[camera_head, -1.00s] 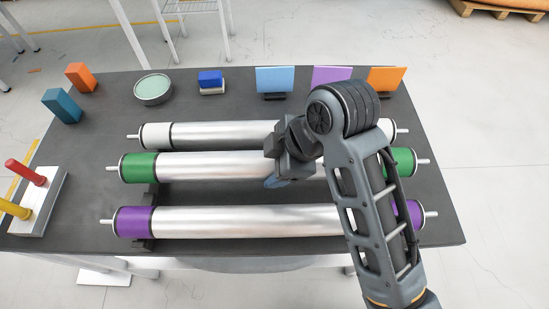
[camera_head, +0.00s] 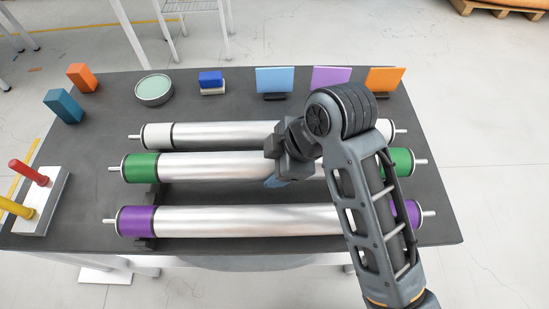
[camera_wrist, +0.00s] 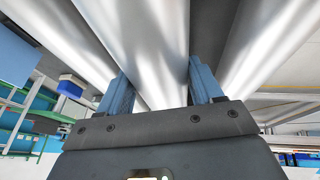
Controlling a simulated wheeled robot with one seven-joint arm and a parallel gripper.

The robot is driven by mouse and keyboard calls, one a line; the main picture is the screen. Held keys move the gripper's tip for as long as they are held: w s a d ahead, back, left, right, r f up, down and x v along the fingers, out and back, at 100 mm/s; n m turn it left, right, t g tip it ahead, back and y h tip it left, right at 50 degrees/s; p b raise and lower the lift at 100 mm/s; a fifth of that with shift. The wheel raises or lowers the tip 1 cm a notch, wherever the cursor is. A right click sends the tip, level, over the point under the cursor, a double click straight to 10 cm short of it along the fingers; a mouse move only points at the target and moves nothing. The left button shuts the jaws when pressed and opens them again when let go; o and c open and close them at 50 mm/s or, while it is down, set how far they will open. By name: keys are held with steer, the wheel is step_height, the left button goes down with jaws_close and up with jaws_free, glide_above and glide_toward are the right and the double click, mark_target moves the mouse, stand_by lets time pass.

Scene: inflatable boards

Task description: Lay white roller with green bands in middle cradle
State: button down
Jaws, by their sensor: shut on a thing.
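The silver-white roller with green end bands (camera_head: 225,166) lies level across the table between two other rollers. It looks slightly higher than its neighbours, but whether it touches the middle cradle is hard to tell. My gripper (camera_head: 277,176) is shut on it near mid-length, with blue fingers on both sides of the shiny tube in the wrist view (camera_wrist: 158,85). My arm covers part of its right half; its right green band (camera_head: 402,161) shows. A dark cradle support (camera_head: 153,198) shows below its left end, and the middle cradle's seat is hidden under the roller.
A white-banded roller (camera_head: 215,134) lies behind and a purple-banded roller (camera_head: 235,220) in front, both close alongside. Coloured upright panels (camera_head: 275,79), a round tin (camera_head: 154,90) and blocks (camera_head: 82,77) line the back. A tray with red and yellow handles (camera_head: 45,215) is at left.

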steer(key=shift+f+b, duration=0.6)
steer(key=shift+f, duration=0.85)
stand_by(0.5)
steer(key=shift+c, duration=0.5)
jaws_free()
steer(key=shift+v, duration=3.9)
